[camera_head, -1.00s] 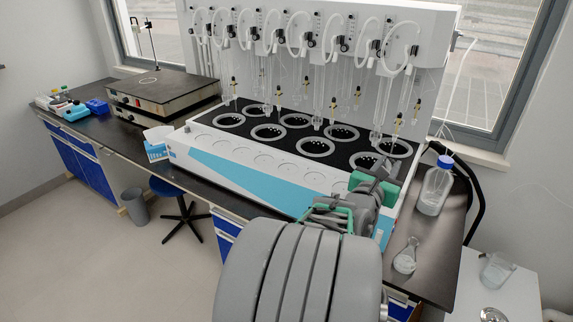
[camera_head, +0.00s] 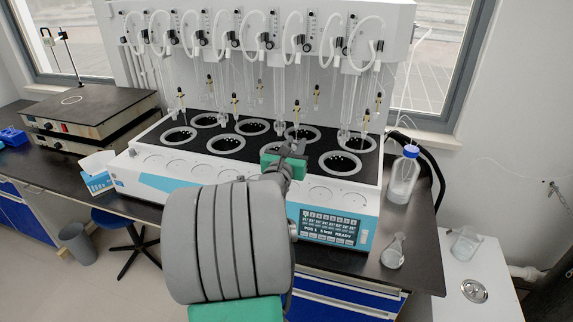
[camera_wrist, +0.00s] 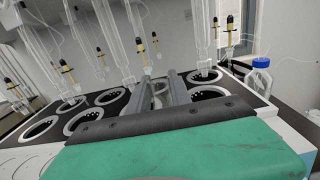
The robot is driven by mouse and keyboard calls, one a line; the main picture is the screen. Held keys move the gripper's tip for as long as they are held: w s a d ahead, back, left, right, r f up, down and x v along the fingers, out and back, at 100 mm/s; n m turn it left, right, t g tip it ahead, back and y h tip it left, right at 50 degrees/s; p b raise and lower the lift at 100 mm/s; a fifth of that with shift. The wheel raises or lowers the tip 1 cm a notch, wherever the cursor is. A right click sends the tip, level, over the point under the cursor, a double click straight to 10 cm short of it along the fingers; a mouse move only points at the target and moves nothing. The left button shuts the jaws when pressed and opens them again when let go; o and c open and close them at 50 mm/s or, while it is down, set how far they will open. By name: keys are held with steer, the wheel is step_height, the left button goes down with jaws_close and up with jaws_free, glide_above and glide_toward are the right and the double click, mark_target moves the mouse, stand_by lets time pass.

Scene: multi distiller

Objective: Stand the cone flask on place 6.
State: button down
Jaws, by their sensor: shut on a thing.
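My gripper (camera_head: 291,150) reaches over the front row of heater wells on the distiller (camera_head: 160,182). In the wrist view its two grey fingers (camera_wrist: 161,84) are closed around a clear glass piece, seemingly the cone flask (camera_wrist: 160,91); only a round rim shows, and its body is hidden. In the head view the arm hides the held flask and part of one front well. The other wells in view look empty, with glass tubes hanging above them. I cannot read any place number on the wells.
Another cone flask (camera_head: 393,252) stands on the dark bench at right, near a blue-capped bottle (camera_head: 403,176). A beaker (camera_head: 465,243) stands on a white side table. A tissue box (camera_head: 97,175) is left of the distiller. Hanging glass tubes (camera_head: 298,95) crowd the space above the wells.

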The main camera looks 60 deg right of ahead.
steer(key=w+d+f, duration=0.2)
steer(key=w+f, duration=0.1)
steer(key=f, duration=0.5)
steer(key=shift+d+b, duration=0.15)
steer(key=shift+b, duration=0.25)
steer(key=shift+w+f, duration=0.1)
steer(key=shift+f, duration=0.15)
steer(key=c, duration=1.2)
jaws_free()
steer(key=shift+o, duration=0.2)
steer(key=shift+r, duration=0.1)
